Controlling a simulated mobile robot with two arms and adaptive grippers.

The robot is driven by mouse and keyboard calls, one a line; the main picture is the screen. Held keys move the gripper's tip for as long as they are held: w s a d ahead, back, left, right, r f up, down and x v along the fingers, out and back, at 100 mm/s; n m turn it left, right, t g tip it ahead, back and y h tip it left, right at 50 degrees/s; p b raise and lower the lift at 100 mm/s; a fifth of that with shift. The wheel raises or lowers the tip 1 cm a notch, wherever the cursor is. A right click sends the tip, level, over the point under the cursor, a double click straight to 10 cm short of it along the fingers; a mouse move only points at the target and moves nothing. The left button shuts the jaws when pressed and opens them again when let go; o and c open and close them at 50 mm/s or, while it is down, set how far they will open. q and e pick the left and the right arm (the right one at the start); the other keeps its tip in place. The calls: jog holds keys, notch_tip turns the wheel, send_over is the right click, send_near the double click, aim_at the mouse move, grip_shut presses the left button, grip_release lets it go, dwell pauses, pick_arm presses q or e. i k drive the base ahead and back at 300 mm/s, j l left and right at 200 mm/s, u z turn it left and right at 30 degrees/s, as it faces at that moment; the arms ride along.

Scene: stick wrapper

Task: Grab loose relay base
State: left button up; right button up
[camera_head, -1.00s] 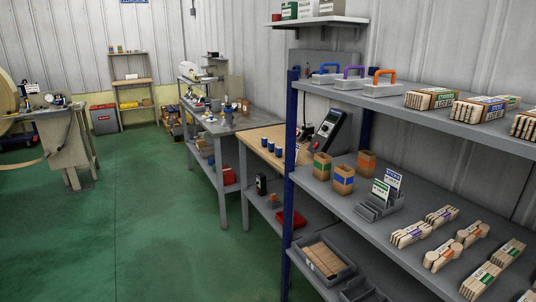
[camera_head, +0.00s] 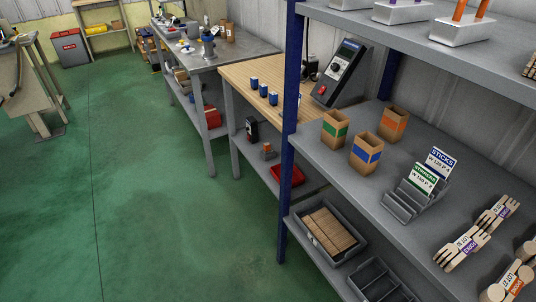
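I cannot clearly make out a relay base in the head view. On the lower shelf of the wood-topped bench are a small black device (camera_head: 251,128) and a small orange-topped item (camera_head: 268,151). They are too small to identify surely. Neither of my grippers shows.
A grey shelf rack (camera_head: 285,190) fills the right. It holds three cardboard cups, including a blue-banded one (camera_head: 365,153), a grey card holder (camera_head: 415,200) and stick bundles (camera_head: 462,245). Below is a grey bin (camera_head: 302,228). The green floor (camera_head: 150,220) is clear.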

aim_at(271, 153)
jog(key=i+j+z, duration=0.15)
jog(key=j+z, duration=0.15)
jog(key=z, duration=0.15)
jog(key=i+j+z, duration=0.15)
jog(key=j+z, duration=0.15)
jog(key=z, duration=0.2)
